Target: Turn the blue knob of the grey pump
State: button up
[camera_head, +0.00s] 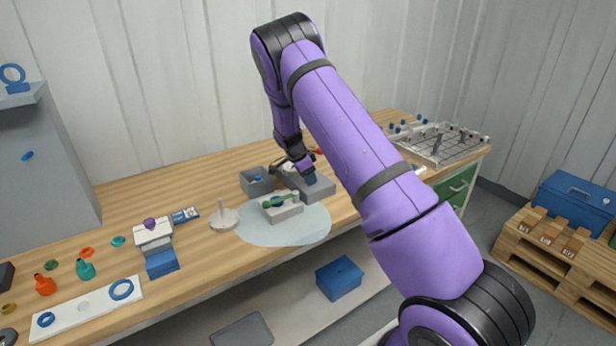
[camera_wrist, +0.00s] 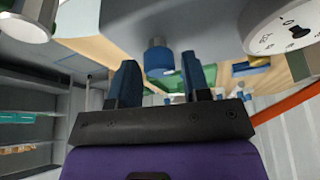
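The grey pump (camera_head: 318,189) is a low block on the workbench, partly hidden behind my gripper and arm in the head view. In the wrist view its grey body (camera_wrist: 125,25) fills the top, with the blue knob (camera_wrist: 158,60) standing out from it. My gripper (camera_wrist: 158,72) is open, with one dark blue finger on each side of the knob's line. The knob appears just beyond and between the fingertips, with gaps on both sides; I see no contact. In the head view my gripper (camera_head: 307,173) points down at the pump.
A small grey block with a green handle (camera_head: 280,203) stands in front on a pale round mat (camera_head: 290,232). An open grey box (camera_head: 256,182) and a white round-based stand (camera_head: 223,219) are to the left. A white round part (camera_wrist: 283,27) is close at upper right in the wrist view.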

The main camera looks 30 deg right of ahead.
jog(key=c, duration=0.6)
jog(key=shift+o, duration=0.2)
jog(key=n+t, duration=0.2)
jog(key=n, duration=0.2)
jog(key=shift+n, duration=0.4)
jog(key=n, duration=0.2)
jog(key=n+t+y, duration=0.1)
jog(key=n, duration=0.1)
jog(key=shift+s+n+t, duration=0.1)
jog(key=shift+n+t, duration=0.2)
jog(key=n+t+y, duration=0.1)
jog(key=n, duration=0.3)
jog(key=shift+d, duration=0.15)
jog(key=shift+n+t+y, duration=0.4)
jog(key=shift+n+y, duration=0.5)
jog(key=shift+n, duration=1.3)
